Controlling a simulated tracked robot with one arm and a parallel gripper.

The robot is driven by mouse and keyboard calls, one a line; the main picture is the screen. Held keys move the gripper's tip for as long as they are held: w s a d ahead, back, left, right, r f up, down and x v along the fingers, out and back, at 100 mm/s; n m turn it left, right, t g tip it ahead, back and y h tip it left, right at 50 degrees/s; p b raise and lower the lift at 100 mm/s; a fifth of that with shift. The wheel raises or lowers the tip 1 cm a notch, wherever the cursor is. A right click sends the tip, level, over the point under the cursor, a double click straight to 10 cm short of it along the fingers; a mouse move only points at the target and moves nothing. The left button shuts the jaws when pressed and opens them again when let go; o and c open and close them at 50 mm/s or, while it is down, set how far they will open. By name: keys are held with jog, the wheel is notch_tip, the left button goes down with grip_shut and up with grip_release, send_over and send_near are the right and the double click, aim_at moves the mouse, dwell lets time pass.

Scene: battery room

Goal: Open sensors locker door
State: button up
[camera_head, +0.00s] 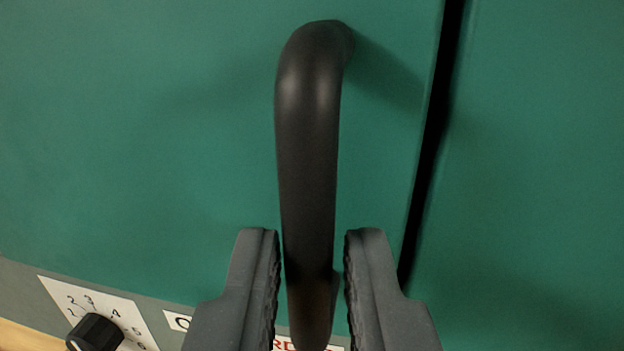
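A black, bowed bar handle (308,150) stands out from a green locker door (150,130) in the middle of the view. My gripper (312,245) is open, with one dark grey finger on each side of the handle's lower part. A narrow gap shows on each side of the bar between it and the fingers. The door lies beside a dark vertical gap on its right.
A black rotary knob (95,333) on a white numbered dial plate (125,318) sits at the lower left. A partly covered white label with red letters (285,344) is at the bottom. Another green panel (530,170) lies right of the dark gap (432,140).

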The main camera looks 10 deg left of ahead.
jog(key=shift+w+a, duration=0.2)
jog(key=shift+w, duration=0.95)
